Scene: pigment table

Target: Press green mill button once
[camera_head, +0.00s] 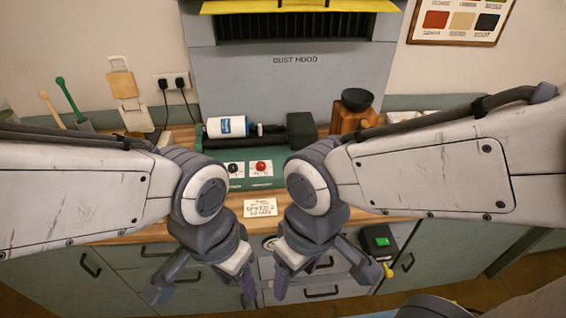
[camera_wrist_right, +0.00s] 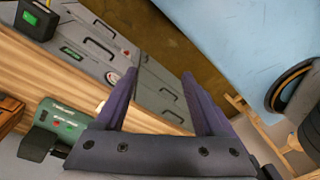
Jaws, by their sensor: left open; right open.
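The green mill (camera_head: 252,181) stands on the wooden bench in the middle of the head view, with a white jar (camera_head: 226,127) lying on top. Its front panel shows a black knob (camera_head: 233,169) and a red button (camera_head: 262,167) on white labels. The mill (camera_wrist_right: 66,116) is small at the left of the right wrist view. My left gripper (camera_head: 203,288) and right gripper (camera_head: 326,277) are open and empty, lower in the picture than the mill, apart from it.
A white card (camera_head: 260,206) stands before the mill. A black box with a green face (camera_head: 382,241) is right of the right gripper. A dark bowl on an orange-brown stand (camera_head: 356,109) is behind the right arm. The dust hood (camera_head: 295,80) rises behind; drawers fill the front.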

